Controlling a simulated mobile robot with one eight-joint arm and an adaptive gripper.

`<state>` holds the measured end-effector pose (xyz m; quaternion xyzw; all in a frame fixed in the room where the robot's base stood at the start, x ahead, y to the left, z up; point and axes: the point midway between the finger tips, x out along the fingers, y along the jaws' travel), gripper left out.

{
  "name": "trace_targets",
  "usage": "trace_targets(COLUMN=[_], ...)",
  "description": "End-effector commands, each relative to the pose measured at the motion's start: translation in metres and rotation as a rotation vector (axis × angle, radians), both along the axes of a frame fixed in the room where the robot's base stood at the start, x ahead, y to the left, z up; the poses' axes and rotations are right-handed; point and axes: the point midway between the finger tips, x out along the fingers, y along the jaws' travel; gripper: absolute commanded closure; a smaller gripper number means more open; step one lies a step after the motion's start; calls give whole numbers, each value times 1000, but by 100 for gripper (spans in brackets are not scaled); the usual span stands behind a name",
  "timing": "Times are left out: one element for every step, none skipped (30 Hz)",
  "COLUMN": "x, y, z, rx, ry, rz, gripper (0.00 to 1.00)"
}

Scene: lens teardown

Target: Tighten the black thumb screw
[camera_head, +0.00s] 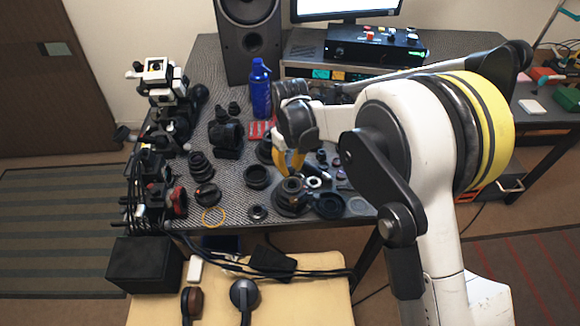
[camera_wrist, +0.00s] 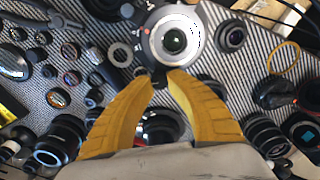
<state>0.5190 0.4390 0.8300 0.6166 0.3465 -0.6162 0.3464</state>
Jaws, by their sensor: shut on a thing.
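My gripper (camera_wrist: 164,80) has two yellow fingers, which also show in the head view (camera_head: 290,168). In the wrist view its fingertips close on the small black thumb screw (camera_wrist: 159,78). The screw sits at the near edge of a round lens assembly (camera_wrist: 171,36) with a pale ring and a dark glass centre. In the head view this assembly (camera_head: 291,198) stands near the table's front edge, below my gripper. The fingers hide most of the screw, and its thread cannot be seen.
Several loose rings and lens parts lie around the assembly, including a black ring (camera_head: 328,205) at its right. A blue bottle (camera_head: 260,90) and a speaker (camera_head: 249,40) stand behind. The table is crowded.

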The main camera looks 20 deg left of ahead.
Motion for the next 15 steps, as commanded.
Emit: trace_targets(x=[0,0,0,0,0,0,0,0,1,1,1,1,1,1,1], y=[0,0,0,0,-1,-1,-1,-1,-1,-1,-1,-1,-1,-1,-1], z=[0,0,0,0,0,0,0,0,0,0,0,0,0,0,0], rx=[-1,-1,-1,-1,-1,-1,-1,-1,-1,-1,-1,-1,-1,-1,-1], ry=[1,1,1,1,1,1,1,1,1,1,1,1,1,1,1], rz=[-33,-56,-87,-111,-135,-167,-192,-216,-247,-269,-291,-319,-340,-359,-383], gripper=[100,100,100,100,100,100,100,100,100,100,100,100,100,100,100])
